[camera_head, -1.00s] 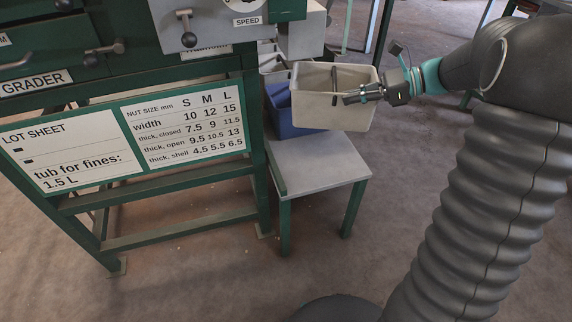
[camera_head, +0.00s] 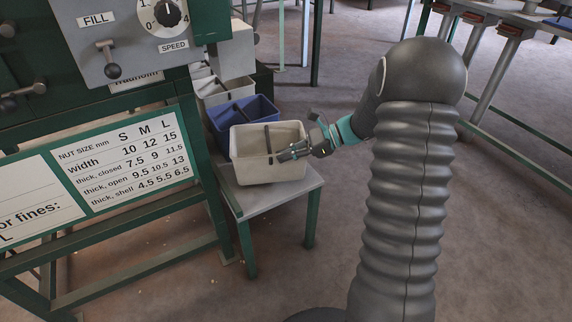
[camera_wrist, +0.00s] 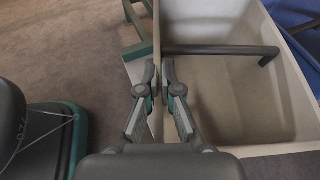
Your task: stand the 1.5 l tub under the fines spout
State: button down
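A cream tub (camera_head: 268,168) with a dark bar across its top is at the small grey-topped stand (camera_head: 262,200). I cannot tell whether its base touches the stand. My gripper (camera_head: 283,156) is at the tub's right-front wall. In the wrist view my gripper (camera_wrist: 160,88) has one finger on each side of the tub's thin wall (camera_wrist: 157,40), closed on it. The tub's inside looks empty. No volume mark shows on it. I cannot make out a spout labelled for fines.
A blue tub (camera_head: 226,124) and a pale tub (camera_head: 222,92) stand behind the cream tub. The green grader frame (camera_head: 212,190) is on the left, with a lot sheet (camera_head: 25,195) reading "for fines". A rack (camera_head: 485,60) stands at right.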

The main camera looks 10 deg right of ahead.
aim_at(287, 163)
jog(key=shift+f, duration=1.85)
jog(key=c, duration=1.3)
grip_release()
jog(key=v, duration=1.2)
jog(key=s+a+r+n+g+h, duration=0.1)
jog(key=s+a+r+n+h, duration=0.7)
jog(key=s, duration=0.4)
jog(key=s+r+n+t+h, duration=0.1)
jog(key=s+n+h, duration=0.1)
jog(key=s, duration=0.3)
jog(key=s+r+n+t+h, duration=0.1)
jog(key=s+n+t, duration=0.1)
jog(key=s+n, duration=0.3)
jog(key=s+r+n+t+h, duration=0.1)
jog(key=s+n+t+h, duration=0.1)
jog(key=s, duration=0.3)
jog(key=shift+s+a+r+n+h, duration=0.1)
jog(key=shift+a+r+n+h, duration=0.25)
jog(key=shift+n, duration=0.45)
